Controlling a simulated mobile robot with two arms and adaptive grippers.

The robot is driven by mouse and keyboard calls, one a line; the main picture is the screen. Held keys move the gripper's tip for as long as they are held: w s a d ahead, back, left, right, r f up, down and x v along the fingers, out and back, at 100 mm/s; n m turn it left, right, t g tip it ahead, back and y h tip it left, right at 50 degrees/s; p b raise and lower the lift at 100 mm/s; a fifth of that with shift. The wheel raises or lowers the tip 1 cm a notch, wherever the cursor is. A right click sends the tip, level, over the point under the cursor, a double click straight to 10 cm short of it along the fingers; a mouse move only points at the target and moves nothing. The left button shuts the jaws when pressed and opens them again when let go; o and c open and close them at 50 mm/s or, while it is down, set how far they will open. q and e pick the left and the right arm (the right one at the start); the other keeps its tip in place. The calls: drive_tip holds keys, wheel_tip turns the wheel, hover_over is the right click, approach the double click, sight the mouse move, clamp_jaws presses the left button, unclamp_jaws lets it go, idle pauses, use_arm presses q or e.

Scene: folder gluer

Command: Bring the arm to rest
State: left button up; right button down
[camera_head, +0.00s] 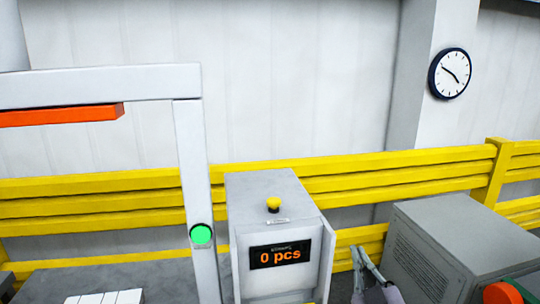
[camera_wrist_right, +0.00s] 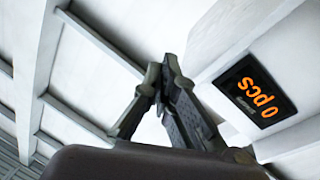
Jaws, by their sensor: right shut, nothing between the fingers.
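My right gripper (camera_head: 366,258) shows at the bottom of the head view, just right of the grey counter box (camera_head: 275,205). Its fingers point up and are shut with nothing between them. In the right wrist view the gripper (camera_wrist_right: 168,75) also shows, its fingertips close together beside the counter box (camera_wrist_right: 215,35). The box's display (camera_head: 280,254) reads "0 pcs" and appears upside down in the wrist view. My left gripper is not in view.
A yellow button (camera_head: 273,203) tops the counter box. A grey frame (camera_head: 190,140) with a green button (camera_head: 201,234) and an orange bar (camera_head: 60,115) stands at left. A grey cabinet (camera_head: 455,245) stands at right. Yellow rails (camera_head: 400,170) run behind. A clock (camera_head: 450,73) hangs above.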

drive_tip(key=s+d+f+m+g+h, duration=0.1)
drive_tip(key=s+f+g, duration=0.2)
drive_tip(key=f, duration=0.3)
drive_tip(key=s+d+f+m+g+h, duration=0.1)
drive_tip(key=s+d+f+m+g, duration=0.15)
drive_tip(key=f, duration=0.35)
drive_tip(key=s+a+f+g+y, duration=0.1)
drive_tip(key=s+f+g, duration=0.4)
drive_tip(key=s+f, duration=0.5)
drive_tip(key=s+a+f+g+y, duration=0.1)
drive_tip(key=s+f+g, duration=0.55)
drive_tip(key=s, duration=0.75)
drive_tip(key=s+d+f+b+x, duration=0.1)
drive_tip(key=s+x, duration=0.2)
drive_tip(key=x, duration=1)
drive_tip(key=s+b+x, duration=0.2)
drive_tip(key=s+x, duration=0.1)
drive_tip(key=x, duration=1.1)
drive_tip(key=s+d+f+b, duration=0.1)
drive_tip(key=s+d+f, duration=0.1)
drive_tip(key=s+f, duration=0.6)
drive_tip(key=s+d+f+g, duration=0.1)
drive_tip(key=s+d+f, duration=0.1)
drive_tip(key=s+f, duration=0.7)
wheel_tip(320, 180, down, 3)
drive_tip(key=shift+s+r+n+g+h+b, duration=0.1)
drive_tip(key=shift+s+n+g+h+b, duration=0.2)
drive_tip(key=shift+n+b, duration=0.05)
